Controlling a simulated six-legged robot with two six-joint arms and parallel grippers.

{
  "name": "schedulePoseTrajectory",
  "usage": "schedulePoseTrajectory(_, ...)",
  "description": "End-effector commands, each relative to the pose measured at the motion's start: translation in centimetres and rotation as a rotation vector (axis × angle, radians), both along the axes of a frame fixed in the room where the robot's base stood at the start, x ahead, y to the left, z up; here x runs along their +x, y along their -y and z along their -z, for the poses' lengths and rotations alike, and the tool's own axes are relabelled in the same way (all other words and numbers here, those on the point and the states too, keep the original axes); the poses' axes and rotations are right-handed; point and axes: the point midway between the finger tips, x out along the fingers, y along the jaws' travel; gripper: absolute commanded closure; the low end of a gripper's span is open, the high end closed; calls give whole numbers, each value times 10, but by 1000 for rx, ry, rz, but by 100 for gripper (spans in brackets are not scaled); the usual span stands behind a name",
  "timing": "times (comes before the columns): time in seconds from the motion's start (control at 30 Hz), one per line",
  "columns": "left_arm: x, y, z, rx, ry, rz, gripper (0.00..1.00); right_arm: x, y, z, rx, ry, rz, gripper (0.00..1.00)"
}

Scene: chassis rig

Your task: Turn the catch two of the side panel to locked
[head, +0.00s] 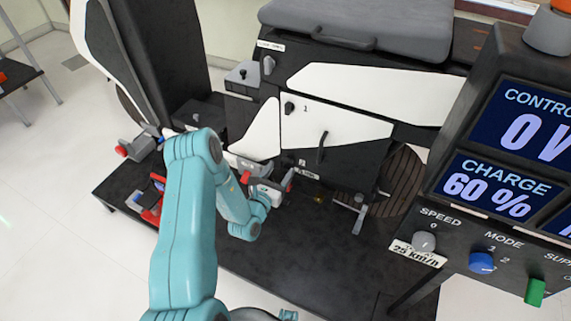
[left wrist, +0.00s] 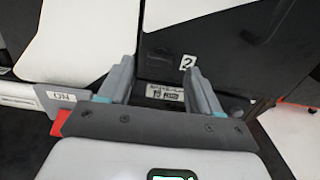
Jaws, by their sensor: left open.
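The side panel (head: 345,125) is black and white and upright on the chassis; its black lower part (left wrist: 225,30) fills the upper right of the left wrist view. Catch one (head: 289,107) is a small dark knob beside the label "1". The label "2" (left wrist: 187,62) is on the panel's lower part. My left gripper (head: 269,174) is at the panel's lower left corner. Its two grey fingers (left wrist: 160,68) are apart, just left of the "2", with nothing clearly between them. My right gripper is not in view.
A black handle (head: 322,147) stands out from the panel's middle. The control console (head: 500,150) stands at the right. The dark platform (head: 290,245) in front is mostly clear.

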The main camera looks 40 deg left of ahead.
Motion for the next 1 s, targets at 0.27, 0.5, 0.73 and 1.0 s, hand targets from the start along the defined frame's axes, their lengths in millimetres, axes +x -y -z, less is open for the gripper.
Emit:
schedulePoseTrajectory(0.27, 39, -11, 0, -1, 1, 2, 36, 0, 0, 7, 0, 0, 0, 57)
schedulePoseTrajectory(0.5, 45, -14, 0, -1, -1, 2, 36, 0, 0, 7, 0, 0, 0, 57)
schedulePoseTrajectory(0.73, 45, -14, 0, -1, -1, 2, 75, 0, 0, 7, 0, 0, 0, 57)
schedulePoseTrajectory(1.0, 44, -13, 0, -8, 1, 2, 92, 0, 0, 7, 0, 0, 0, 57)
